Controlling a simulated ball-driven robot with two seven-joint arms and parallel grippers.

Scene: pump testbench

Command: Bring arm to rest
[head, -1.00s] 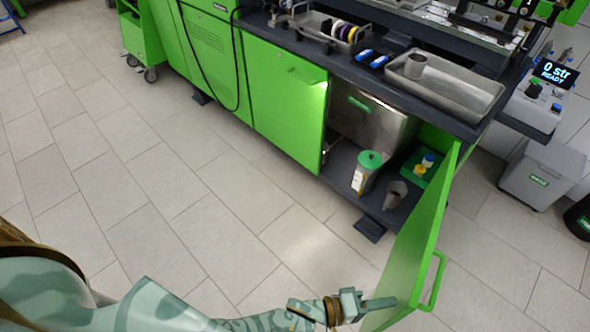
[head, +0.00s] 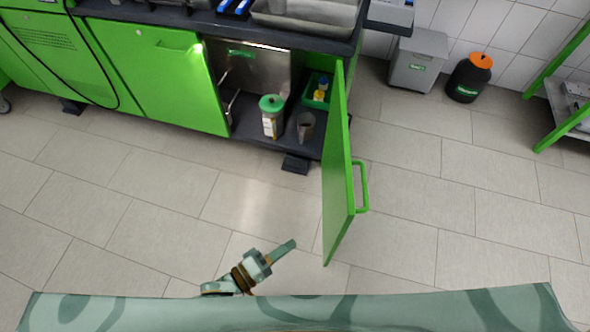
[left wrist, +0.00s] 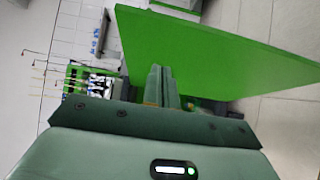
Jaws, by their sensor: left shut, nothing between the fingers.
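My left gripper (head: 285,248) is shut and empty in the head view, low in the picture in front of the bench. Its closed fingers also show in the left wrist view (left wrist: 161,82), pointing toward the green door panel. The open green cabinet door (head: 338,180) stands to the right of the fingertips in the head view, with a visible gap of floor between them. The door fills much of the upper left wrist view (left wrist: 215,50). My right gripper is not in view.
The open cabinet holds a green-lidded container (head: 271,117), a grey cup (head: 306,125) and a green tray (head: 314,99). A grey bin (head: 418,62) and a black canister with an orange cap (head: 470,78) stand at the back right. Tiled floor (head: 430,230) is clear right of the door.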

